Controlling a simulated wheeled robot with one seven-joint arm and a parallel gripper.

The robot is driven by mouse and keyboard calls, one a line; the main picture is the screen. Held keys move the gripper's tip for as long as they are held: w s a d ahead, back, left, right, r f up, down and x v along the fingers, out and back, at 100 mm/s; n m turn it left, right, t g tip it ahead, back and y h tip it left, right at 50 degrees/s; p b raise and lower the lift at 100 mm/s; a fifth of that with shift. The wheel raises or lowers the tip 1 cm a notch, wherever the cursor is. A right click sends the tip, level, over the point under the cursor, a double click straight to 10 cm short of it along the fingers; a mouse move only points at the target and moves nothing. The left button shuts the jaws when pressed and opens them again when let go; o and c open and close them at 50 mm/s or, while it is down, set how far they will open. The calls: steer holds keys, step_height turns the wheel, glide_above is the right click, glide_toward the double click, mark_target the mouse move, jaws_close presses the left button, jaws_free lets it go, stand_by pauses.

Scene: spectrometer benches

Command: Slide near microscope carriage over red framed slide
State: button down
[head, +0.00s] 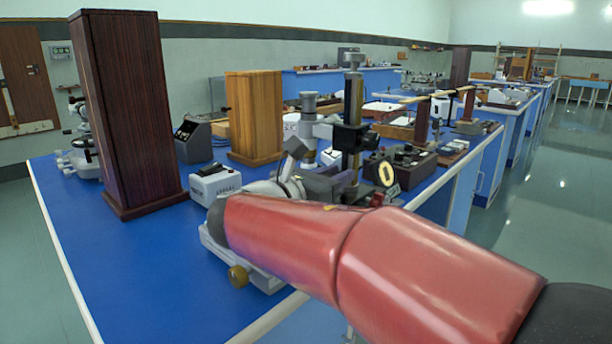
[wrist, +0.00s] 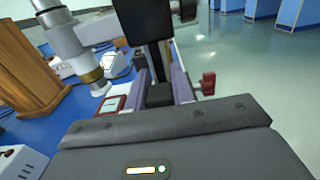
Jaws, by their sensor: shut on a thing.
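The near microscope carriage has a dark upright column (head: 352,125) and a pale grey tube (head: 308,108). In the wrist view its tube ends in a brass-ringed objective (wrist: 92,75) at the left. The red framed slide (wrist: 108,104) lies low on the microscope bed, just below and slightly right of the objective's tip in the picture. I cannot tell whether the tip is directly over it. My gripper (wrist: 158,103) is shut on the microscope carriage at the foot of the column.
A tall dark wooden case (head: 125,110) and a lighter wooden case (head: 254,115) stand on the blue bench (head: 130,260). A small white box (head: 214,184) sits left of the microscope. Further instruments (head: 408,160) stand behind it. Open floor lies to the right.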

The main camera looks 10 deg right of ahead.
steer(key=c, duration=1.2)
jaws_free()
steer(key=shift+a, duration=0.15)
steer(key=v, duration=0.7)
steer(key=shift+s+a, duration=0.25)
steer(key=shift+s, duration=0.1)
